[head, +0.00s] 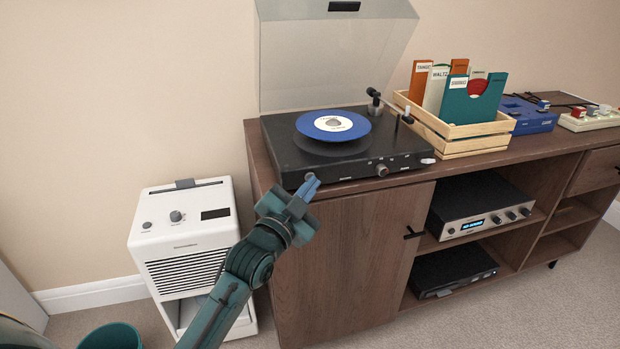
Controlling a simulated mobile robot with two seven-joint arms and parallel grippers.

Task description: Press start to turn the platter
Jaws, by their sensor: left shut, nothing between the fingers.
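A black turntable (300,167) stands on the left part of the wooden cabinet, with its clear lid (330,55) raised. A blue record (345,131) with a white label lies on its platter. A round knob (382,170) and small controls show along the front. The tonearm (392,108) is at the platter's right side. My left gripper (310,186) is shut and empty, its fingertips at the turntable's front left corner. They hide that corner, and I cannot tell whether they touch it. I cannot make out the start button. My right gripper is not in view.
A wooden crate (455,144) of record sleeves stands right of the turntable, with a blue box (528,117) beyond it. An amplifier (480,210) sits on a shelf below. A white appliance (185,245) stands left of the cabinet. A green bin (112,336) is at lower left.

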